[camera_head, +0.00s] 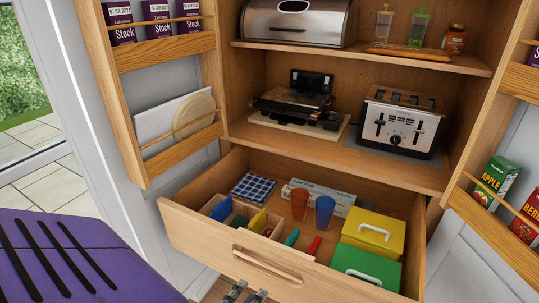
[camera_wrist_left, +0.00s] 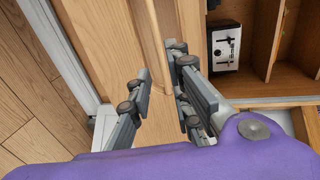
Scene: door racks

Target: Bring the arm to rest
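My left gripper (camera_head: 246,293) shows at the bottom edge of the head view, just in front of the open drawer (camera_head: 190,237) and below its handle (camera_head: 267,266). Only the finger ends show there. In the left wrist view the two fingers of the left gripper (camera_wrist_left: 165,90) stand apart with nothing between them. I cannot tell whether a finger touches the drawer front. My right gripper is in neither view.
The drawer holds a yellow box (camera_head: 374,235), a green box (camera_head: 365,267), cups (camera_head: 325,212) and a checked cloth (camera_head: 253,188). A toaster (camera_head: 401,122) stands on the shelf above. Door racks (camera_head: 173,50) flank the cabinet. Floor (camera_wrist_left: 35,100) shows at left in the wrist view.

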